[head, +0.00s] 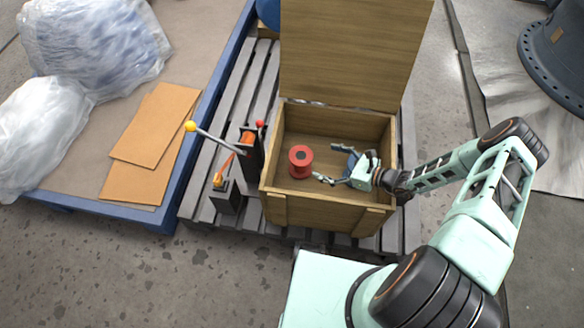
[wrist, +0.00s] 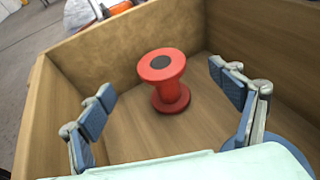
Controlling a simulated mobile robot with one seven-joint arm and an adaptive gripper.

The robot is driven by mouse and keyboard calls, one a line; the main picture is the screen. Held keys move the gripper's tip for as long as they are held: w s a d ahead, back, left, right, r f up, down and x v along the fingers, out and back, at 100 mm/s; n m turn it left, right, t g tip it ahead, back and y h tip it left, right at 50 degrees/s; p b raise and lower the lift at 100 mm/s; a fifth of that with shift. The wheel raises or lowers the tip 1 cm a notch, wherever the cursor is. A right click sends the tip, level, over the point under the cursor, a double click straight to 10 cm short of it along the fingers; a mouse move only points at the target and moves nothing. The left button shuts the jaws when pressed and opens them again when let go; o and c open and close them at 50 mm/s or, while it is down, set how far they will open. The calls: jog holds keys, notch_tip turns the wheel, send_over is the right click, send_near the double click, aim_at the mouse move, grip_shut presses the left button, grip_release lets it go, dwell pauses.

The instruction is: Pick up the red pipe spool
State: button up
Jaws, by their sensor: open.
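The red pipe spool (head: 301,161) stands upright inside the open wooden crate (head: 324,213), toward its left side. It has a flange at each end and a dark disc on top. In the wrist view the spool (wrist: 165,84) stands on the crate floor, ahead of and between the two fingers. My gripper (head: 331,163) reaches into the crate from the right, its fingers spread to the right of the spool. In the wrist view my gripper (wrist: 165,95) is open and empty, with a finger on each side. I see no contact with the spool.
The crate lid (head: 352,50) stands raised at the back. Valves with levers (head: 243,155) stand just left of the crate on the grey pallet (head: 238,92). Cardboard sheets (head: 155,135) and plastic-wrapped bundles lie farther left. Crate walls surround my fingers.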

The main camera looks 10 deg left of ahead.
aim_at(303, 156)
jog(key=b+x, duration=0.1)
jog(key=x, duration=0.4)
jog(key=f+b+x, duration=0.1)
jog(key=x, duration=0.4)
jog(key=shift+s+d+f, duration=0.15)
jog(key=shift+f, duration=0.15)
jog(key=shift+w+a, duration=0.2)
jog(key=shift+a, duration=0.3)
jog(key=c, duration=2.2)
